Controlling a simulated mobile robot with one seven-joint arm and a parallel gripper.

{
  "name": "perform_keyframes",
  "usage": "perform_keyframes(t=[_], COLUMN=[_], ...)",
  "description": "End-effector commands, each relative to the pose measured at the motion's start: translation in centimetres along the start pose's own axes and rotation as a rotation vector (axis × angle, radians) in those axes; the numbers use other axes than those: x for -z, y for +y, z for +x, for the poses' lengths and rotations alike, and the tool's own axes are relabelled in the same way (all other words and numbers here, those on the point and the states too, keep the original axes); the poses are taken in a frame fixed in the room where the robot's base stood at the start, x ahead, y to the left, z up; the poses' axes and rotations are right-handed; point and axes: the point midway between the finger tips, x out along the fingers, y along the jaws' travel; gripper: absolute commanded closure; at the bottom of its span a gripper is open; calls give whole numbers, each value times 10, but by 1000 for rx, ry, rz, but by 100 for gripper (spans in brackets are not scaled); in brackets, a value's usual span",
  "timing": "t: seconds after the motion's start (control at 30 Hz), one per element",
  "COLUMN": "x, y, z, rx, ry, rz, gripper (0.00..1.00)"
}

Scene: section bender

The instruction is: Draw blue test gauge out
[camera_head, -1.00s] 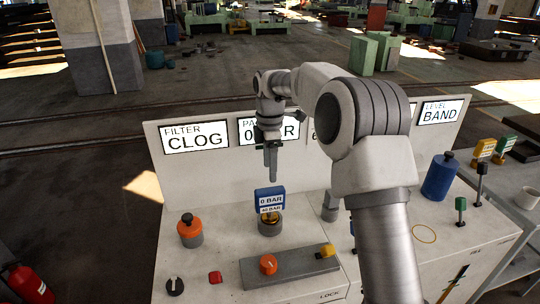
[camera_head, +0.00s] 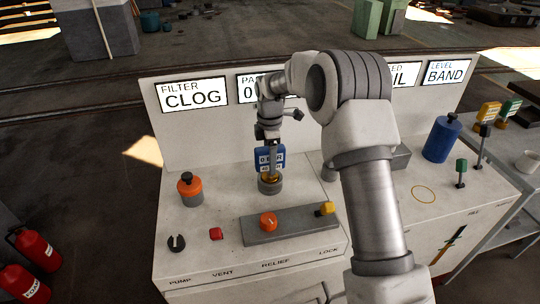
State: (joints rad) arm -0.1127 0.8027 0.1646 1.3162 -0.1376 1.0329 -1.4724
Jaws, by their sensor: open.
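The blue test gauge (camera_head: 261,156) stands upright in a round grey socket (camera_head: 270,187) with a brass-coloured fitting, on the white bench top. Its face has white labels, partly covered by my gripper. My arm comes in from the right and hides part of the bench.
An orange-capped grey cylinder (camera_head: 189,189) stands left of the gauge. A grey block (camera_head: 290,224) with an orange knob (camera_head: 268,221) and a yellow knob (camera_head: 325,209) lies in front. The display panel (camera_head: 215,140) rises behind. A blue canister (camera_head: 441,140) stands right.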

Motion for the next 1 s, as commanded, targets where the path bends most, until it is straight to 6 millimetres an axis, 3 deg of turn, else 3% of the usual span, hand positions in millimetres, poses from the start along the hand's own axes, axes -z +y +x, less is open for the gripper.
perform_keyframes(t=[0.1, 0.5, 1.0], x=[0, 0, 0], y=[0, 0, 0], z=[0, 0, -1], rx=[0, 1, -1], ry=[0, 0, 0], rz=[0, 0, 0], gripper=[29, 100, 100])
